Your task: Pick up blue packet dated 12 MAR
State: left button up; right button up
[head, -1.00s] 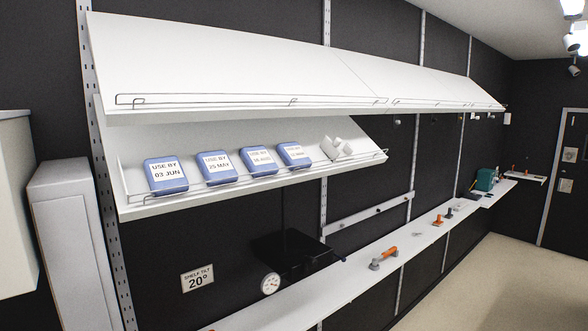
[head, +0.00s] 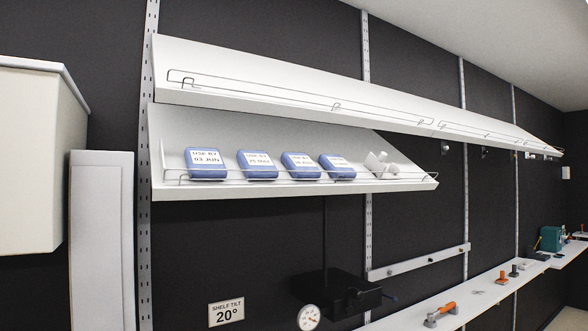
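Several blue packets with white "USE BY" labels stand in a row on the lower tilted white shelf (head: 290,190), behind a thin wire rail. The leftmost packet (head: 205,164) reads 03 JUN. The second packet (head: 257,165) seems to read 25 MAY. The third packet (head: 301,166) has a date too small to read surely. The fourth packet (head: 337,167) also has a label too small to read, so I cannot tell which one is dated 12 MAR. Neither of my grippers is in view.
White fittings (head: 381,163) lie right of the packets. A larger tilted shelf (head: 330,85) overhangs them. Below are a black stand (head: 335,290) with a round gauge (head: 309,317) and a bench with an orange-handled tool (head: 440,314). A grey cabinet (head: 100,240) stands left.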

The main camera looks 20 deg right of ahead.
aim_at(328, 162)
jog(key=i+l+u, duration=0.15)
jog(key=l+u, duration=0.3)
jog(key=l, duration=0.25)
jog(key=l+u, duration=0.45)
jog(key=l, duration=0.2)
